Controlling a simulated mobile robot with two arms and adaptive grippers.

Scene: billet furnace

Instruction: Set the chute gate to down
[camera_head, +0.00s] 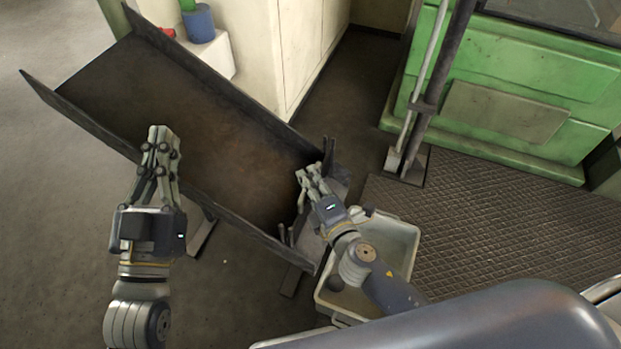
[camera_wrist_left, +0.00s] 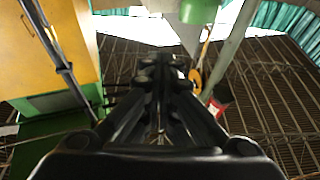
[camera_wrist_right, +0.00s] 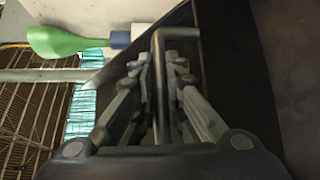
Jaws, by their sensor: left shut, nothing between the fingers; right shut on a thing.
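The chute (camera_head: 190,120) is a dark metal trough with raised sides, sloping from upper left to lower right. At its lower end is the gate (camera_head: 308,236), a dark plate partly hidden by my right arm; I cannot tell whether it is up or down. My right gripper (camera_head: 308,178) is at this end, shut on the gate handle. In the right wrist view the handle is a thin grey bent bar (camera_wrist_right: 157,60) between the fingers (camera_wrist_right: 160,75). My left gripper (camera_head: 162,140) is shut and empty above the chute's near left edge; its closed fingers show in the left wrist view (camera_wrist_left: 162,65).
A grey bin (camera_head: 412,255) stands under the chute's lower end. A green machine (camera_head: 500,90) with an upright post (camera_head: 435,85) is at the back right. A pale cabinet (camera_head: 295,50) and a blue container (camera_head: 199,22) are behind the chute. Floor is clear at lower left.

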